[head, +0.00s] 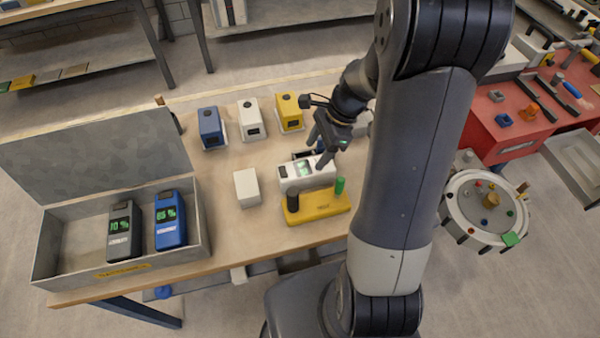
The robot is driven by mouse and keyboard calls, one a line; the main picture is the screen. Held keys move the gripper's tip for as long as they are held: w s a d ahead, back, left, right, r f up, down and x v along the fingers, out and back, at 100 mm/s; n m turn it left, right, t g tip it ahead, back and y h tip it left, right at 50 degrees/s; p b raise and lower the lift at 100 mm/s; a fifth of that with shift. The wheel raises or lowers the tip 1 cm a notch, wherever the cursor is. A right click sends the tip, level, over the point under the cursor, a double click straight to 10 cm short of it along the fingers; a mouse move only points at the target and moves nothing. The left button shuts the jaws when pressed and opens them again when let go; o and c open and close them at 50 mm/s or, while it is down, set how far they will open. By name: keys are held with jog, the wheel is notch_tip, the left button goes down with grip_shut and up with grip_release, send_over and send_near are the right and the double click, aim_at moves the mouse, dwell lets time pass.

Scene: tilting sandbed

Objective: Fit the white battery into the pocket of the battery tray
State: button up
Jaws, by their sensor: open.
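The white battery (292,179) lies on the wooden table behind a yellow stand, its lit green display facing up. My gripper (320,150) is open, with its fingers over or just behind the battery's far side. I cannot tell whether they touch it. The open grey box (42,262) at the table's left, seemingly the battery tray, holds a dark battery (122,236) reading 10% and a blue battery (170,225) showing a green reading. Its pocket layout is unclear behind the front wall.
The yellow stand (318,211) has a black post and a green post. A plain white block (246,187) stands left of the battery. Blue (211,127), white (251,119) and yellow (289,111) units stand behind. Bare table lies between box and block.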

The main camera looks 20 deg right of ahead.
aim_at(306, 167)
jog(key=x, duration=0.7)
jog(key=shift+a+f+p, duration=0.1)
jog(key=shift+f+p, duration=0.1)
jog(key=shift+p, duration=0.1)
grip_shut()
dwell(0.4)
